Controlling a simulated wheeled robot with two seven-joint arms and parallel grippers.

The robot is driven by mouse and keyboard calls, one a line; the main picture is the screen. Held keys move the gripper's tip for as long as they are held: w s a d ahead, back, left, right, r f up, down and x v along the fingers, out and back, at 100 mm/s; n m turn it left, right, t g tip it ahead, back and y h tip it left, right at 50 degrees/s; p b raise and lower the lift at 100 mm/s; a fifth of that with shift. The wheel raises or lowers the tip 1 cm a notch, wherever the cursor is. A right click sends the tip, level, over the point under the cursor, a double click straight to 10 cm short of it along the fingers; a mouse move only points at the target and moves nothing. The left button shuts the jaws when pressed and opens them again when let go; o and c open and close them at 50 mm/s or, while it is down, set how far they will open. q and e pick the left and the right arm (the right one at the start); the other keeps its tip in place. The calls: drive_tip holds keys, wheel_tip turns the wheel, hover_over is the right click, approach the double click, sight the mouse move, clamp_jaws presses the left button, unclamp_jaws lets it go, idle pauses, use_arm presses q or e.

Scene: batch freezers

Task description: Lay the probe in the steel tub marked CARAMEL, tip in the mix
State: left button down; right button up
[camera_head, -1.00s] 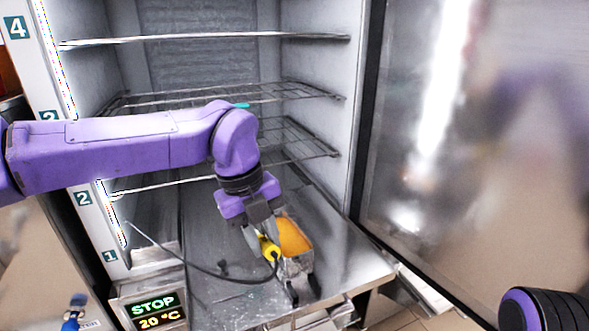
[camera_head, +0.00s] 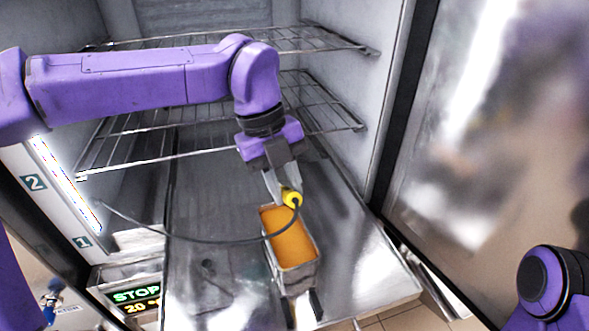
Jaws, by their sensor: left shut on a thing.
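The probe (camera_head: 291,198) shows as a yellow handle with a dark cable running left to the cabinet's side wall. My left gripper (camera_head: 284,190) is shut on the yellow handle, at the far end of a steel tub (camera_head: 294,279) of orange mix. The probe's tip is hidden, so I cannot tell whether it touches the mix. No CARAMEL marking is readable on the tub. The tub stands on the cabinet's steel floor near its front edge. My right arm shows at the lower right; its gripper is out of view.
Wire racks (camera_head: 120,145) sit above the steel cabinet floor (camera_head: 215,215). The cabinet door (camera_head: 480,150) stands open at the right. A display (camera_head: 135,298) reading STOP is at the lower left. The cable crosses in front of the tub's mix. Free floor lies left of the tub.

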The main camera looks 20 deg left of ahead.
sight(284, 188)
use_arm(q)
drive_tip(key=f+b, duration=0.1)
drive_tip(key=w+f+b, duration=0.1)
drive_tip(key=f, duration=0.1)
drive_tip(key=w+f+b, duration=0.1)
drive_tip(key=f, duration=0.1)
drive_tip(key=shift+f, duration=0.15)
wheel_tip(284, 188, down, 7)
drive_tip(key=s+b, duration=0.1)
drive_tip(key=b, duration=0.5)
use_arm(e)
wheel_tip(284, 188, down, 10)
drive_tip(key=shift+s+r, duration=0.25)
drive_tip(key=shift+s, duration=0.15)
use_arm(q)
drive_tip(key=c, duration=0.8)
unclamp_jaws()
